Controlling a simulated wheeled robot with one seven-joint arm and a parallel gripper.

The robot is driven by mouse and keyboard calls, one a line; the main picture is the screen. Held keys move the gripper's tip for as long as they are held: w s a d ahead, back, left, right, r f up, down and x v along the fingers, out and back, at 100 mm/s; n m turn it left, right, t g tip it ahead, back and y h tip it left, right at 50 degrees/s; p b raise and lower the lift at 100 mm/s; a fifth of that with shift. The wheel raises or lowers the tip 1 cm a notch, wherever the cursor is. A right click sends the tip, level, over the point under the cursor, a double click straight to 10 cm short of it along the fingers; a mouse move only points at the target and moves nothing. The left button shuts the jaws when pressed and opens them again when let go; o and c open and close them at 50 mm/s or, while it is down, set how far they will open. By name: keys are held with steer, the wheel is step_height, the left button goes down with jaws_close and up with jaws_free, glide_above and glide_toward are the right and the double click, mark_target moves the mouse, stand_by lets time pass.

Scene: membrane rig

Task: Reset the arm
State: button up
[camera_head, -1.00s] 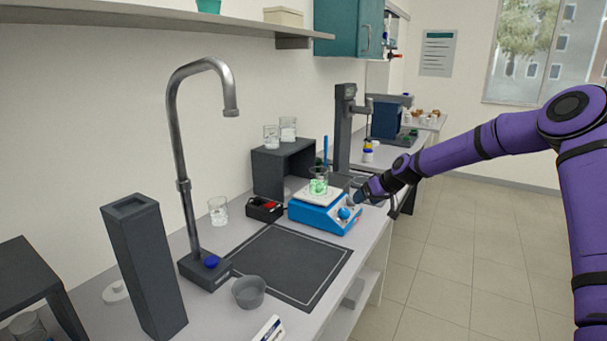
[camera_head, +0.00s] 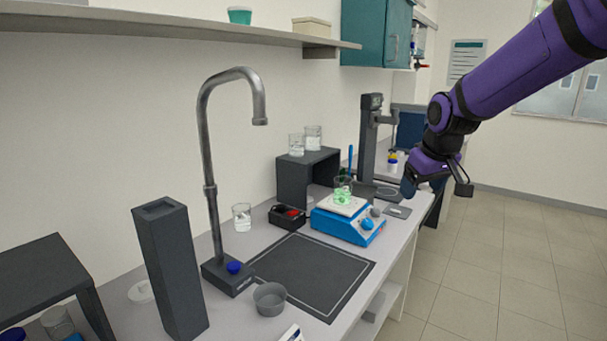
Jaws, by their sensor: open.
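My purple arm comes in from the upper right. My gripper (camera_head: 409,188) hangs at its end, beside the right edge of the bench, to the right of the blue hotplate stirrer (camera_head: 347,224). The fingertips are small and partly hidden by the dark wrist, and I see nothing held in them. The gripper is open. A beaker with green liquid (camera_head: 342,194) stands on the stirrer's white top.
A tall grey tap (camera_head: 207,160) rises from the bench, with a dark mat (camera_head: 310,272) and a grey bowl (camera_head: 270,300) near it. A dark column (camera_head: 172,270) stands at left. A dark shelf stand (camera_head: 292,180) holds beakers. The floor at right is clear.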

steer(key=s+d+r+m, duration=0.1)
steer(key=s+r, duration=0.1)
steer(key=s, duration=0.8)
steer(key=s+d+r+m, duration=0.1)
steer(key=s+d, duration=0.1)
steer(key=s, duration=0.8)
steer(key=s+d+r+m, duration=0.1)
steer(key=s+r+m, duration=0.1)
steer(key=s, duration=0.9)
steer(key=shift+d+r+t+h, duration=0.25)
steer(key=shift+r+t+h, duration=0.05)
steer(key=shift+t, duration=0.1)
